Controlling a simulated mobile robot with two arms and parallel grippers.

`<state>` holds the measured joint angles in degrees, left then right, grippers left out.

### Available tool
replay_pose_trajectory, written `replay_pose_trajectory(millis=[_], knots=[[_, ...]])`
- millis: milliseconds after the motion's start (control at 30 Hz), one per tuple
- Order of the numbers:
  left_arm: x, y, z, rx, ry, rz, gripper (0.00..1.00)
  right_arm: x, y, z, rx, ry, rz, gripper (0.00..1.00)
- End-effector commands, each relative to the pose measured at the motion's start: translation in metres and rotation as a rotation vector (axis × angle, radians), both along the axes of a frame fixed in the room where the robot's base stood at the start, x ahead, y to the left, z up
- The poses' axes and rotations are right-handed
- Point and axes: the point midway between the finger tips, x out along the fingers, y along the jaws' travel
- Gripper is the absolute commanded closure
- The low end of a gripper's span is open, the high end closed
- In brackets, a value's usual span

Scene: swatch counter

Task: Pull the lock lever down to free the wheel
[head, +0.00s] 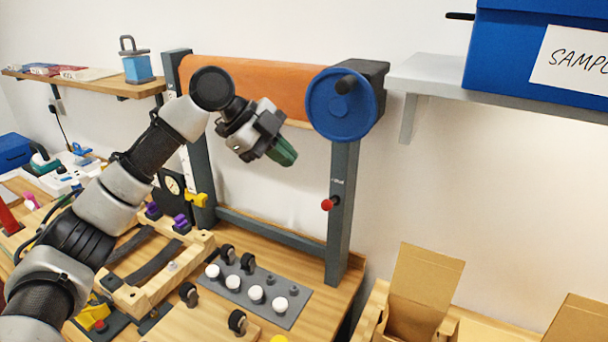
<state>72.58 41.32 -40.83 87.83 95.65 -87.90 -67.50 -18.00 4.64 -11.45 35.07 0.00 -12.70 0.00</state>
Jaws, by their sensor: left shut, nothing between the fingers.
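The blue wheel (328,112) with a dark handle is mounted at the top of the right grey post, at the end of an orange roll (245,85). A small lever with a red knob (327,204) sticks out from the same post, well below the wheel; I take it for the lock lever. My left gripper (284,154) is shut and empty, with green fingertips. It is in front of the frame, left of the wheel and up and left of the red knob, apart from both. My right gripper is not in view.
A wooden bench (315,320) carries a grey plate (287,322) with several white knobs below the frame. A shelf (430,72) with a blue box (500,50) is at the upper right. Open cardboard boxes (425,280) stand at the lower right.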

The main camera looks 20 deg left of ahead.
Motion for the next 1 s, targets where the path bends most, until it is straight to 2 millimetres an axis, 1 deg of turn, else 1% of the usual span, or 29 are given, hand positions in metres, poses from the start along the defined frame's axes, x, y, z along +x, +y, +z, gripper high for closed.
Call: replay_pose_trajectory(millis=[167,300,467,600,700,833,1000], knots=[[0.007,-0.020,-0.019,0.000,0.005,-0.003,1.00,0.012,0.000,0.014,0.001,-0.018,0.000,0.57],[0.014,-0.041,-0.041,0.000,0.005,-0.003,1.00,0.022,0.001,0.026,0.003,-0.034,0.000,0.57],[0.021,-0.062,-0.065,0.000,0.003,-0.003,1.00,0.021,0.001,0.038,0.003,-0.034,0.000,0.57],[0.031,-0.059,-0.085,0.000,0.005,0.001,1.00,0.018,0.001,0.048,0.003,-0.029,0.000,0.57],[0.036,-0.058,-0.094,-0.001,0.003,0.000,1.00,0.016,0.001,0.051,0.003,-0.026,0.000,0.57],[0.039,-0.058,-0.101,-0.001,0.000,0.000,1.00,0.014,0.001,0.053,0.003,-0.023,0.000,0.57],[0.040,-0.058,-0.103,-0.001,0.000,-0.001,1.00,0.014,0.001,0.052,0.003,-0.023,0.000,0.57]])
